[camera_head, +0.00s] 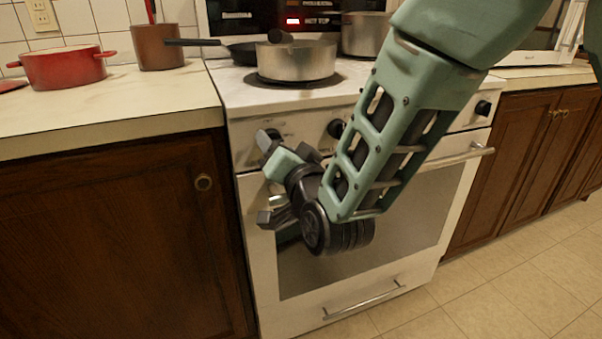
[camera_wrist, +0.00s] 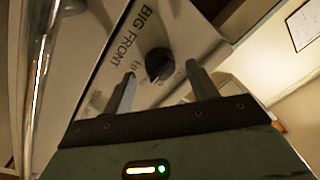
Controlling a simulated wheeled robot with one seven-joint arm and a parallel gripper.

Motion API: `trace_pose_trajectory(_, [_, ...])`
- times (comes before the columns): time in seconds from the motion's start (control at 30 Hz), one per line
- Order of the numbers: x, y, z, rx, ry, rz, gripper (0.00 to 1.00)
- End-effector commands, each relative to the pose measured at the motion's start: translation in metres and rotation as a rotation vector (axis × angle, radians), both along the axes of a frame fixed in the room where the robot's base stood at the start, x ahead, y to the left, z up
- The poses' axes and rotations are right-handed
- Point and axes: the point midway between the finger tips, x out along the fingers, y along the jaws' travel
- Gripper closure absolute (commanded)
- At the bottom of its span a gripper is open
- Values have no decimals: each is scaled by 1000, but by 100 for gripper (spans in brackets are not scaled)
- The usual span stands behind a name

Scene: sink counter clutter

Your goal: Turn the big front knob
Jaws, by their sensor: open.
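The big front knob (camera_wrist: 158,65) is a dark round knob on the stove's pale panel, beside the printed words "BIG FRONT" in the wrist view. My gripper (camera_wrist: 161,72) is open, with one finger on each side of the knob in that picture. I see no contact, and the depth between fingertips and knob is hard to judge. In the head view my gripper (camera_head: 266,180) is at the left front of the white stove (camera_head: 262,255), fingers spread. I cannot clearly make out the big front knob there.
Another dark knob (camera_head: 335,128) is right of my gripper, and one more (camera_head: 483,107) is at the panel's right end. The oven handle (camera_head: 455,158) runs below the panel. A steel pot (camera_head: 295,62) stands on the stove top. A red pot (camera_head: 62,68) is on the left counter.

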Motion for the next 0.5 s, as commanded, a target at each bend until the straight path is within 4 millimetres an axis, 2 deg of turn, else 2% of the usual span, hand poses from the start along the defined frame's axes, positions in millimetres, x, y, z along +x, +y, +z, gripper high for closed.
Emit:
trace_pose_trajectory(0.33, [-73,-25,-4,-3,1,4,42])
trace_pose_trajectory(0.5, [-79,-27,-10,4,-5,-2,42])
